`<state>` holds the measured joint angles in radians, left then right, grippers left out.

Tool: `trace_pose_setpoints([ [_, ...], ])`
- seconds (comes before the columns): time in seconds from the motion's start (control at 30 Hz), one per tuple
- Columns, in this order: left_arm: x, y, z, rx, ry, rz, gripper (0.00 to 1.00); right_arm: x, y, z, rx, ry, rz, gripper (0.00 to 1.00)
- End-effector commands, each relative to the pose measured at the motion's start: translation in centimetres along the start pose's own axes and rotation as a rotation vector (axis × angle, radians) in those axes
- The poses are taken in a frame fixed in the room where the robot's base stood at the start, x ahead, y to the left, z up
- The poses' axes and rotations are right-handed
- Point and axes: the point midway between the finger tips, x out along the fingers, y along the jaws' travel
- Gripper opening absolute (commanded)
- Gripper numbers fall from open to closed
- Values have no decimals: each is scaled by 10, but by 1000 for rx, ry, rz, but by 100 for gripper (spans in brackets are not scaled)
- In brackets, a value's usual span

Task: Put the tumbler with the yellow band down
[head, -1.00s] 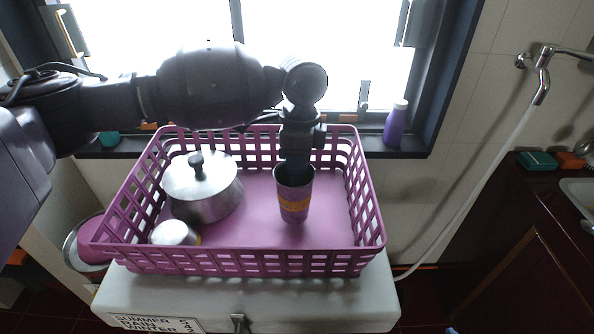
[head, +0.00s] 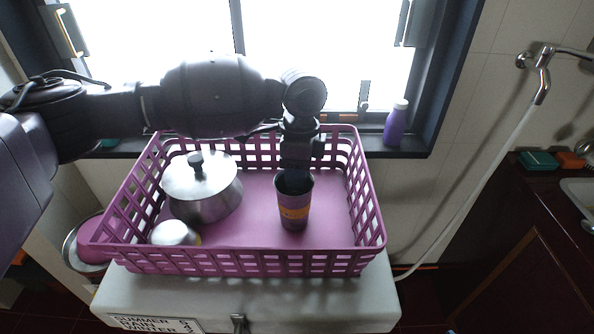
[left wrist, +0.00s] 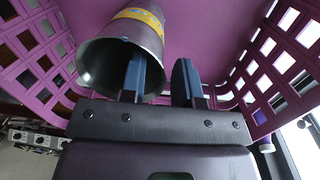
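The tumbler (head: 293,224), dark purple-grey with a yellow band, stands upright on the floor of the pink basket (head: 247,262), right of the middle. My left gripper (head: 294,182) comes down from above at its rim. In the left wrist view one finger of the gripper (left wrist: 160,62) is inside the mouth of the tumbler (left wrist: 112,52) and the other is outside its wall. The fingers are apart, with a gap beside the wall, so the gripper looks open. My right gripper is not in view.
A lidded metal pot (head: 205,200) and a small shiny metal vessel (head: 173,233) stand in the basket's left part. The basket rests on a pale chest (head: 260,307). A purple bottle (head: 396,124) stands on the windowsill. The basket floor right of the tumbler is clear.

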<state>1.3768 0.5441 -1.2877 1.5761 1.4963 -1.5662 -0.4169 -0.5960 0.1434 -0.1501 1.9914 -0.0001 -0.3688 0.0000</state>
Motion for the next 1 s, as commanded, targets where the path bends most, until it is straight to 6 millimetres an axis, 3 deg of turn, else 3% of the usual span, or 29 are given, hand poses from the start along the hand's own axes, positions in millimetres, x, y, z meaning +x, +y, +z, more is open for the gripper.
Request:
trace_pose_setpoints([
  [0.17,-16,0,0,0,0,-4,29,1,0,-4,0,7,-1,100],
  [0.5,-80,0,0,0,1,-3,29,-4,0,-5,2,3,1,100],
  [0.7,-109,0,0,0,0,-3,29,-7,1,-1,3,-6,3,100],
  [1.0,-122,0,0,0,0,0,29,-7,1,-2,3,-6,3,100],
])
